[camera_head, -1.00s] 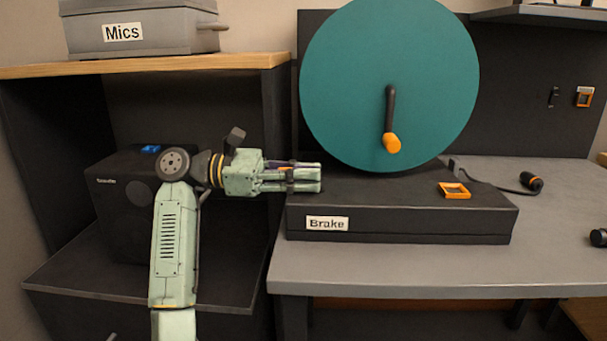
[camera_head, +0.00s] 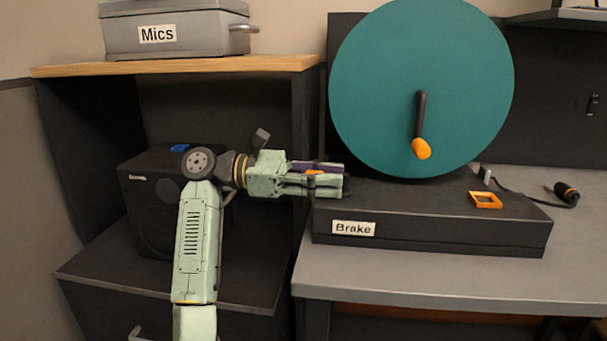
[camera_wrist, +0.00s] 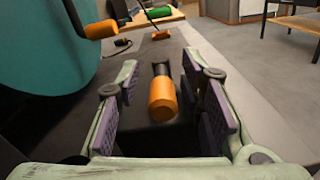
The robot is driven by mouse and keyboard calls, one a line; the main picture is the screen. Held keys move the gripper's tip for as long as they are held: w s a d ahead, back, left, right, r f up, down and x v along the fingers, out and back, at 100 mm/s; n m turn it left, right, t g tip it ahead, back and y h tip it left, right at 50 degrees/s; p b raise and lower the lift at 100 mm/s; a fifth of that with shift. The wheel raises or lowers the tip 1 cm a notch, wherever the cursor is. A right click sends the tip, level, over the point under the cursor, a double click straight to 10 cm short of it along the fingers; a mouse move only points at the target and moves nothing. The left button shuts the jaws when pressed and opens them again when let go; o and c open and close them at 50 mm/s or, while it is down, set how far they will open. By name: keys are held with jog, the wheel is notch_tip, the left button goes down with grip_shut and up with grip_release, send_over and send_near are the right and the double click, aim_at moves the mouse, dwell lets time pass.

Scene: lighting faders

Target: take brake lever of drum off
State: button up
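The teal drum (camera_head: 455,80) stands upright on a black base (camera_head: 430,238) labelled Brake. A black crank with an orange knob (camera_head: 421,148) hangs down on its face. In the wrist view, the brake lever (camera_wrist: 162,104), black with an orange grip, stands between my fingers with a gap on each side. My gripper (camera_head: 345,180) is open at the left end of the base, pointing right; its fingers also show in the wrist view (camera_wrist: 160,78). In the head view, a small orange spot shows among the fingers and the rest of the lever is hidden.
An orange square frame (camera_head: 486,200) lies on the base's right part. A black cable and a black handheld thing with an orange band (camera_head: 567,194) lie on the grey table (camera_head: 400,285). A shelf (camera_head: 180,67) with a grey Mics case (camera_head: 180,30) is above my arm.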

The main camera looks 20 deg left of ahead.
jog(key=s+a, duration=0.1)
jog(key=a, duration=1)
jog(key=shift+s, duration=0.15)
jog(key=shift+a, duration=0.1)
